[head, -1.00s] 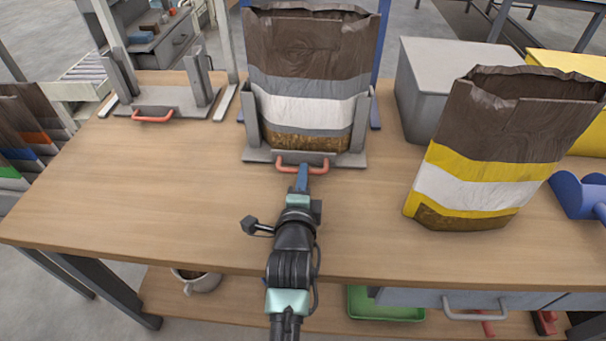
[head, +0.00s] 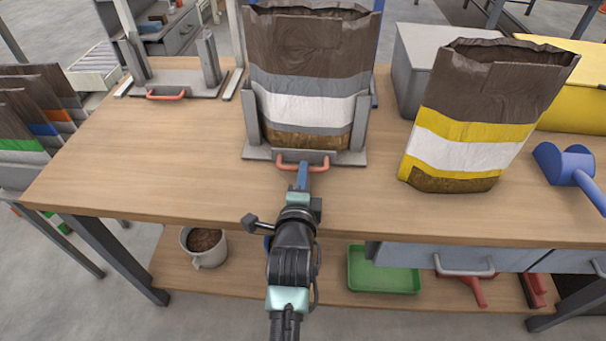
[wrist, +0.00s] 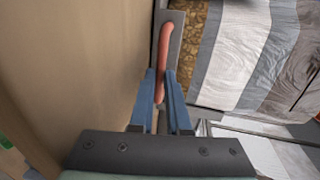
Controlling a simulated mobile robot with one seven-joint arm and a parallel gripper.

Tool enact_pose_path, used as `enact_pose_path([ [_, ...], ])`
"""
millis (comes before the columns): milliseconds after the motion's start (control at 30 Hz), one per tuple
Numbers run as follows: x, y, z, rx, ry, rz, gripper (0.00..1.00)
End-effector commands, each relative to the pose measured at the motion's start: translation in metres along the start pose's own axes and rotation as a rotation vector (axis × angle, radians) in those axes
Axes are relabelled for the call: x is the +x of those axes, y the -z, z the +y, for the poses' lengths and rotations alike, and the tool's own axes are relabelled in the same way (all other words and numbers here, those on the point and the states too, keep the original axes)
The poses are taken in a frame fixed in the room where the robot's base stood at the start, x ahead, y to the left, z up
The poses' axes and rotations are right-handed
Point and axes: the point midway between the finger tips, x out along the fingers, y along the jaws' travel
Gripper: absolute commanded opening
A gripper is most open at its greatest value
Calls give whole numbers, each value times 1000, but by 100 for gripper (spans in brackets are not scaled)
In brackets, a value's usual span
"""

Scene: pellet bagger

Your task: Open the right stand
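The right stand (head: 256,153) is a grey base with two grey uprights and a red handle (head: 290,166) at its front. A brown, grey and white paper bag (head: 310,60) stands upright between the uprights, its top open, with pellets showing at its bottom. My gripper (head: 302,176) is at the handle. In the wrist view, the blue fingers of my gripper (wrist: 160,85) lie on both sides of the red handle (wrist: 164,50) and appear closed on it. The bag's striped side (wrist: 235,50) lies to the right there.
A left stand (head: 190,78) with a red handle is empty at the back left. A yellow-banded bag (head: 480,110), a grey box (head: 412,70) and a blue scoop (head: 570,165) are on the right. The wooden tabletop (head: 150,150) is clear front left.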

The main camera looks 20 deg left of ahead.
Motion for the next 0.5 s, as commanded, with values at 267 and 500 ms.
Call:
enact_pose_path([
  [267, 0, 0, 0, 0, 0, 0, 27],
  [500, -7, 0, 0, -1, -1, 0, 27],
])
